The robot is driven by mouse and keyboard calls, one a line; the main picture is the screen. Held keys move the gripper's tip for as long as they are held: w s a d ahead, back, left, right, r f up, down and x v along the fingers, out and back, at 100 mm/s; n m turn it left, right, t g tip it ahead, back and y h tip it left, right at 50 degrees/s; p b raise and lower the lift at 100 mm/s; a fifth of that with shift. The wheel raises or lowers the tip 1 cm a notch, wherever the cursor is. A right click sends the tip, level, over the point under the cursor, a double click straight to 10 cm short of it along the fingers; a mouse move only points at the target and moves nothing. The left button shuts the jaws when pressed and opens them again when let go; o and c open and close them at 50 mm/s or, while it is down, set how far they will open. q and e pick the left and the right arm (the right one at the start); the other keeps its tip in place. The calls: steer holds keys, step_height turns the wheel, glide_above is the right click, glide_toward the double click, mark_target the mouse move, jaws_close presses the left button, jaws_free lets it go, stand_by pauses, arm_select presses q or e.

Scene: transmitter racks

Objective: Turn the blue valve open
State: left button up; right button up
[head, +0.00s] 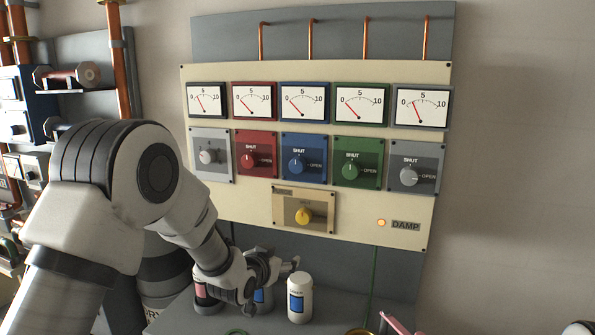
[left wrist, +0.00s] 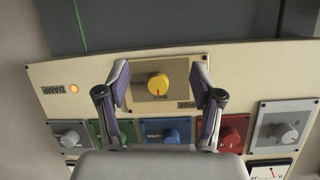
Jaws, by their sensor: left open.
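The blue valve (head: 297,162) is a round knob on a blue plate in the middle of the cream panel. Its white pointer mark points up towards SHUT; OPEN is printed to its right. In the left wrist view the panel is upside down, and the blue valve (left wrist: 171,136) is partly hidden behind my gripper's body. My left gripper (head: 284,267) is below the panel, near bottles on the shelf. In the left wrist view its fingers (left wrist: 160,76) are spread, with the yellow knob showing between them; nothing is held.
A red knob (head: 244,160) and a green knob (head: 350,170) flank the blue valve, with grey knobs at both ends. A yellow knob (head: 304,215) is below. A white bottle (head: 299,305) stands on the shelf. Gauges (head: 304,102) line the panel top.

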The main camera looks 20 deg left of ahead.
arm_select(q)
step_height(320, 180, up, 10)
steer(key=w+r+t, duration=0.1)
steer(key=w+t, duration=0.1)
steer(key=w, duration=0.1)
steer(key=m+t, duration=0.1)
steer(key=t, duration=0.1)
glide_toward(296, 165)
steer(key=w, duration=0.2)
steer(key=shift+h, duration=0.3)
steer(key=w+p, duration=0.1)
steer(key=w, duration=0.2)
steer(key=w+p, duration=0.2)
steer(key=w, duration=0.1)
steer(key=shift+w+d+r, duration=0.1)
steer(key=shift+w+d, duration=0.15)
steer(key=shift+w, duration=0.4)
steer(key=shift+s, duration=0.1)
steer(key=c, duration=1.2)
